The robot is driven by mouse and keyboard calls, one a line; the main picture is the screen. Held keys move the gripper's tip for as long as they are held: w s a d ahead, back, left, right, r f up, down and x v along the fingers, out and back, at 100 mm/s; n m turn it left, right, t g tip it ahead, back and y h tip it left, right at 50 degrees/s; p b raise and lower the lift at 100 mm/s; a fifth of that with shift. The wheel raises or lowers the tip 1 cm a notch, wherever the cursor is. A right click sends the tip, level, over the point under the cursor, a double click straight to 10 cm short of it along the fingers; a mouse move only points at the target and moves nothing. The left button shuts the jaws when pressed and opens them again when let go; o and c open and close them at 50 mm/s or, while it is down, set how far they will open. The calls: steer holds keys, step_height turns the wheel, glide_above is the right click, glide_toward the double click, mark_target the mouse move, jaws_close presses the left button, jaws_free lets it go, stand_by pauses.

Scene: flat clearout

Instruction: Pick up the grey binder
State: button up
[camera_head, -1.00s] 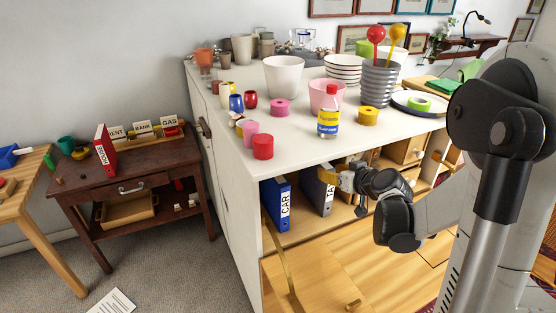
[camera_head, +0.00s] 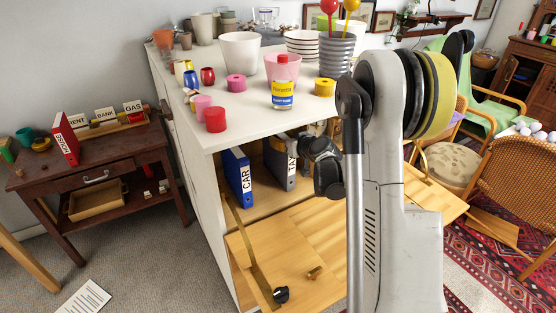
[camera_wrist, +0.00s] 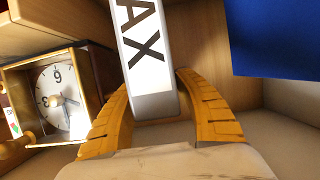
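The grey binder (camera_head: 278,164) with a TAX label stands in the open lower compartment of the white cabinet, right of a blue CAR binder (camera_head: 237,176). My dark wrist partly covers it in the head view. In the wrist view the grey binder's white spine (camera_wrist: 143,45) and grey lower end lie between the two orange fingers of my gripper (camera_wrist: 152,82). The fingers are spread, one on each side of the spine. A narrow gap shows by the right finger; contact at the tips is not clear.
A clock (camera_wrist: 58,95) stands close to the left finger in the wrist view. A blue surface (camera_wrist: 275,38) is close on the right. The cabinet's wooden flap (camera_head: 290,255) is folded down in front. Cups, pots and a bottle (camera_head: 282,88) crowd the cabinet top.

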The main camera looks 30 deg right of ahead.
steer(key=shift+x, duration=1.15)
jaws_close()
steer(key=shift+r, duration=0.15)
